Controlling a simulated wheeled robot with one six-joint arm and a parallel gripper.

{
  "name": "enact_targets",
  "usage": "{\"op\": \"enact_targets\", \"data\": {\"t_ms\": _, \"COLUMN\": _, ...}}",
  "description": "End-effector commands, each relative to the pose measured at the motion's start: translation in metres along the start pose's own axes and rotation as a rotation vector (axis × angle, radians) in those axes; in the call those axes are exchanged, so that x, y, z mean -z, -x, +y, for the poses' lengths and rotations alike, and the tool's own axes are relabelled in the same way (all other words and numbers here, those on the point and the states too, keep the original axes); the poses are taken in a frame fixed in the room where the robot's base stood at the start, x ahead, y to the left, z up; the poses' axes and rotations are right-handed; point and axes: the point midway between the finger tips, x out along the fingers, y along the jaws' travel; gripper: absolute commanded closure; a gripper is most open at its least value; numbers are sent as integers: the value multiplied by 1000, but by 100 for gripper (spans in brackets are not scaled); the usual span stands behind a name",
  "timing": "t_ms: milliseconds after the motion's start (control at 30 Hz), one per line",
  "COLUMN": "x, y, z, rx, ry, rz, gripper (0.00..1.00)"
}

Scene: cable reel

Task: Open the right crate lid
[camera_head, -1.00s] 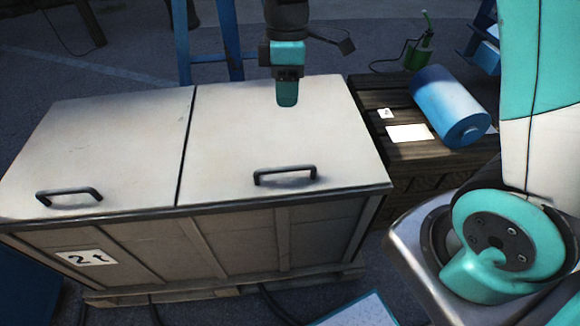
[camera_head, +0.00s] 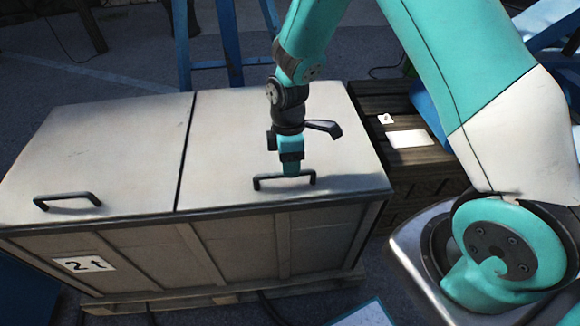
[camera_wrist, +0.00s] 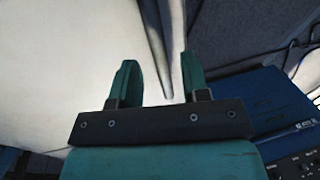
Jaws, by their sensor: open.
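The crate has two pale lids side by side. The right lid (camera_head: 230,135) lies closed, with a dark bar handle (camera_head: 306,179) near its front edge. The left lid (camera_head: 110,140) is also closed, with its own handle (camera_head: 68,201). My gripper (camera_head: 291,174) points down at the right lid's handle and hides part of the bar. In the wrist view my gripper's two teal fingers (camera_wrist: 158,85) are apart, with a grey bar (camera_wrist: 155,45) running between them. I cannot tell whether the fingers touch it.
A dark wooden stack (camera_head: 425,170) with white papers (camera_head: 410,138) stands right of the crate. A blue roll behind it is mostly hidden by my arm. Blue legs (camera_head: 230,40) stand behind the crate. A blue box (camera_wrist: 270,105) shows in the wrist view.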

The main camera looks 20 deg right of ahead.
Motion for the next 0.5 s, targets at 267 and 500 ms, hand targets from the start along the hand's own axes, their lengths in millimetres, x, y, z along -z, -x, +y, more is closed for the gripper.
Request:
{"op": "enact_targets", "data": {"t_ms": 267, "x": 0, "y": -16, "z": 0, "rx": -1, "ry": 0, "rz": 0, "gripper": 58}}
{"op": "enact_targets", "data": {"t_ms": 500, "x": 0, "y": -16, "z": 0, "rx": -1, "ry": 0, "rz": 0, "gripper": 65}}
